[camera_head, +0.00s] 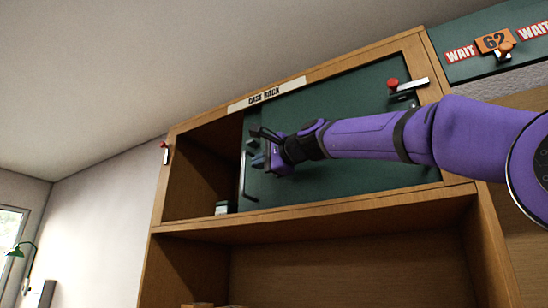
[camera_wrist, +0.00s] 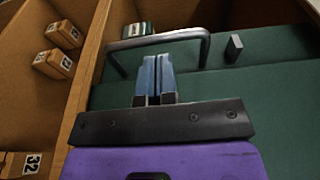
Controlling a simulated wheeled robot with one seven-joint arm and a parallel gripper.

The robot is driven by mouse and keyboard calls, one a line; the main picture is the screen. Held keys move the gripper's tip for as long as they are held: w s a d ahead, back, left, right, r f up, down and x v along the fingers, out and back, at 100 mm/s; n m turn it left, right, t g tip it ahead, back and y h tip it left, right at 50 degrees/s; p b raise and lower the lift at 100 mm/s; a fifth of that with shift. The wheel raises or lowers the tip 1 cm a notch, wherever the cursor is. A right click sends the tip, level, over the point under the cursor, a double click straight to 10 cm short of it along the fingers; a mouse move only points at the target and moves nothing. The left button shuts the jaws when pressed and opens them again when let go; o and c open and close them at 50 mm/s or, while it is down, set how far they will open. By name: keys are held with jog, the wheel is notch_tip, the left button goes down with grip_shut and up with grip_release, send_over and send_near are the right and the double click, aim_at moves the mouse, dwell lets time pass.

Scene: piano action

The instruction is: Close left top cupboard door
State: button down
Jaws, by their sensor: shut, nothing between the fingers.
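The top cupboard (camera_head: 168,195) has a dark green door panel (camera_head: 340,105) covering its middle and right; the left part stands open. A bar handle (camera_head: 243,178) is near the panel's left edge. The handle (camera_wrist: 160,40) crosses the wrist view just beyond my fingertips. My gripper (camera_head: 257,154) is shut and empty, in front of the panel beside the handle. Its blue fingers (camera_wrist: 155,72) lie together in the wrist view. I cannot tell whether they touch the handle or panel.
A small box (camera_head: 221,208) sits in the open part. Numbered wooden boxes (camera_wrist: 62,34) show at left in the wrist view. An open shelf lies below.

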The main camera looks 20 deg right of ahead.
jog(key=shift+x, duration=1.75)
jog(key=shift+w, duration=0.15)
